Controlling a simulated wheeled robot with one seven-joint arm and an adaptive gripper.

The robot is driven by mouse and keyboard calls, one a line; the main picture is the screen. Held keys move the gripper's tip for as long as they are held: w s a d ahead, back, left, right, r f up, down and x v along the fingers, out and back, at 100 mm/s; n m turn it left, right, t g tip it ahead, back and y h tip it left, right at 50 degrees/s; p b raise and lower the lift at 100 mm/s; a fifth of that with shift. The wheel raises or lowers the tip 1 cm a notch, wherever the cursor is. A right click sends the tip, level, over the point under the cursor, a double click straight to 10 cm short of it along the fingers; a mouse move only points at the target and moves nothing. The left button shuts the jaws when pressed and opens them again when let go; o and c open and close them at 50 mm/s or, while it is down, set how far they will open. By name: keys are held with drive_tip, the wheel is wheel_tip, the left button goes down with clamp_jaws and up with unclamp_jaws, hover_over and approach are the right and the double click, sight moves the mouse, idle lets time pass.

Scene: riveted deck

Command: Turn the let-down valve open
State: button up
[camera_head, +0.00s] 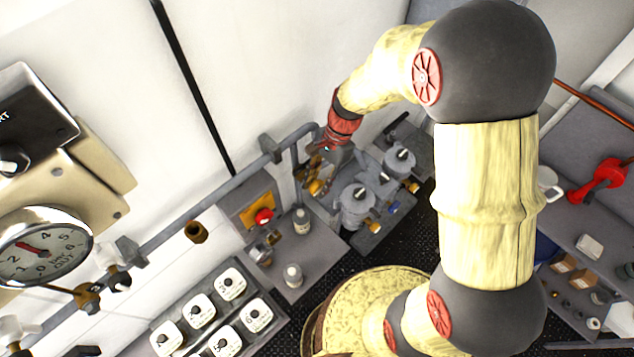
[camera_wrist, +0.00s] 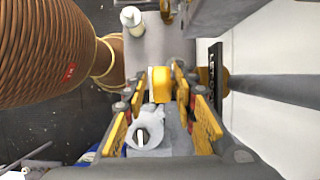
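In the wrist view a yellow block-shaped handle (camera_wrist: 160,84) lies between the tips of my gripper (camera_wrist: 161,92). The yellow finger pads stand apart, with a small gap seeming to remain on each side of the handle. Whether they touch it I cannot tell. In the head view my gripper (camera_head: 318,172) is at the wall pipework, beside a brass-yellow fitting (camera_head: 317,187). The red wrist part and arm hide much of this spot.
Grey canisters (camera_head: 357,204) stand right of my gripper. A red knob on a yellow plate (camera_head: 264,216) is left of it. A grey pipe (camera_head: 185,226) runs along the wall. A round pressure gauge (camera_head: 42,246) is at far left. A ribbed brown cylinder (camera_wrist: 45,50) shows in the wrist view.

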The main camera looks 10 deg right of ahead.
drive_tip(key=shift+c, duration=1.2)
drive_tip(key=c, duration=0.4)
clamp_jaws()
